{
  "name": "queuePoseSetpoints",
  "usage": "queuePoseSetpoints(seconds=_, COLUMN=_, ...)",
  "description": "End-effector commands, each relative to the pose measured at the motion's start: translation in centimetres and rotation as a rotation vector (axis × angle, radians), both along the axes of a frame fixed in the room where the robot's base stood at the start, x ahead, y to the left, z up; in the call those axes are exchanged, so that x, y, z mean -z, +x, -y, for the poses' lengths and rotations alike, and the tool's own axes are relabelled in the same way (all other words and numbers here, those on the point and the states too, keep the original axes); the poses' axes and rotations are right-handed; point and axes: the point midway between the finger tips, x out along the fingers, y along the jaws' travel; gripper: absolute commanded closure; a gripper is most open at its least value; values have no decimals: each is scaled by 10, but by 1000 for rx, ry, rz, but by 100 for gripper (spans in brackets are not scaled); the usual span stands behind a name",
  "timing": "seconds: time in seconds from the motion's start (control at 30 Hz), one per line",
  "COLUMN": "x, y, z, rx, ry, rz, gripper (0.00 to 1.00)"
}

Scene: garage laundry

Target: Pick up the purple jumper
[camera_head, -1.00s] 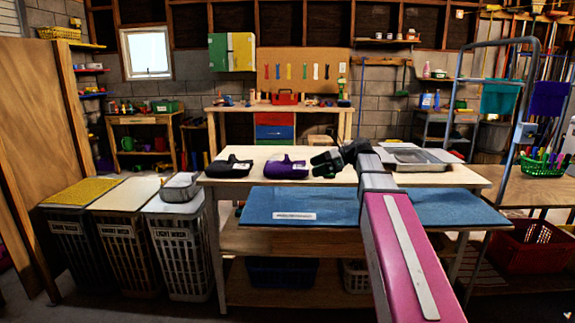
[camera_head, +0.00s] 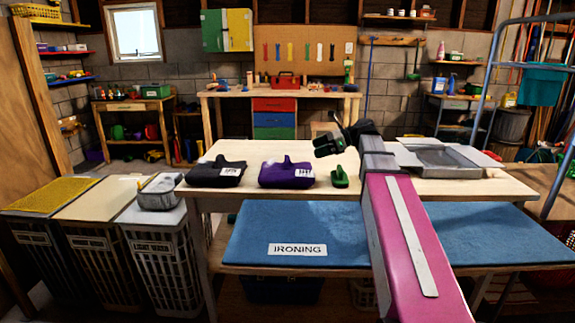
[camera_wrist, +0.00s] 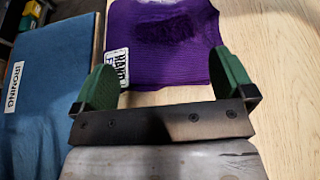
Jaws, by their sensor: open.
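The purple jumper (camera_head: 288,174) lies folded on the pale wooden table, with a white label at its right side in the head view. In the wrist view the jumper (camera_wrist: 165,45) lies ahead of my gripper, its label at the lower left. My gripper (camera_wrist: 165,85) is open and empty, its two green fingers apart, with the jumper beyond and between them. In the head view my gripper (camera_head: 332,146) is above the table, to the right of the jumper and apart from it. The label's text is only partly readable.
A black folded garment (camera_head: 216,172) lies left of the jumper. A small green object (camera_head: 340,178) sits right of it. A grey metal tray (camera_head: 447,161) is at the table's right. A blue ironing mat (camera_head: 300,222) lies in front, lower. Hampers stand at left.

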Motion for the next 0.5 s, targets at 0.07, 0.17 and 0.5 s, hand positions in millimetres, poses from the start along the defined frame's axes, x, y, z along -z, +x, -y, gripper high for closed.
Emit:
queuePoseSetpoints(seconds=0.07, x=1, y=0, z=-3, rx=0, ry=0, rz=0, gripper=0)
queuePoseSetpoints(seconds=0.17, x=5, y=0, z=-11, rx=0, ry=0, rz=0, gripper=0)
queuePoseSetpoints(seconds=0.5, x=21, y=1, z=-51, rx=0, ry=0, rz=0, gripper=0)
